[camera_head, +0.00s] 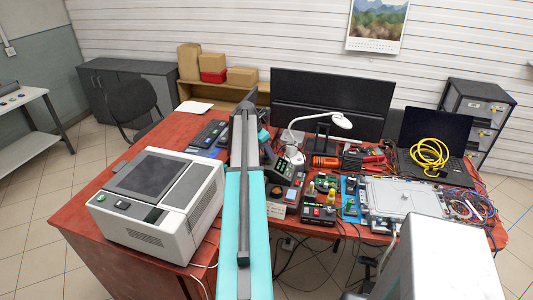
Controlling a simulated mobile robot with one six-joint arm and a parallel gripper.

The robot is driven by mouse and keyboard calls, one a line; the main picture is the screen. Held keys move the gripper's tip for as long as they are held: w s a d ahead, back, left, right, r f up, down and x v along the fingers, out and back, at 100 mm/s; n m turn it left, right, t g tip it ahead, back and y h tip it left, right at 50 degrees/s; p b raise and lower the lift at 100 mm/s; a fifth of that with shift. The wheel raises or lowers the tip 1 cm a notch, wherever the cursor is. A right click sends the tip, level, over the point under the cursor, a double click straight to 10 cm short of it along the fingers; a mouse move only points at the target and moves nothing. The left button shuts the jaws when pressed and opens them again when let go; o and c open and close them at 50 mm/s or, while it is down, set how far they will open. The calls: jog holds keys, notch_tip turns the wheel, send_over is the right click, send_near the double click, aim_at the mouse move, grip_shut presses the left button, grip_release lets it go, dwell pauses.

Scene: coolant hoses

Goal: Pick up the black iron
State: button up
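I cannot make out the black iron for certain; it is either too small to tell or hidden behind my arm. A dark box-shaped unit (283,194) with small coloured controls stands near the table's front edge, just right of my turquoise arm. My arm runs up the middle of the view and covers part of the red-brown table (120,185). My gripper (294,160) seems to be at the dark and turquoise wrist parts above the table, but its fingers are too small to make out. I see nothing clearly held.
A large white machine (160,205) fills the left of the table. A wide black monitor (330,100), white lamp (338,120), orange tool (326,162), laptop with a yellow cable coil (430,154), and a grey panel (400,197) crowd the right. Wires hang below the front edge.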

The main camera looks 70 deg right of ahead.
jog(key=shift+c, duration=0.5)
grip_shut()
jog(key=shift+r, duration=0.1)
notch_tip(320, 180, up, 9)
jog(key=b, duration=0.3)
jog(key=shift+r, duration=0.4)
jog(key=shift+r, duration=0.15)
dwell(0.3)
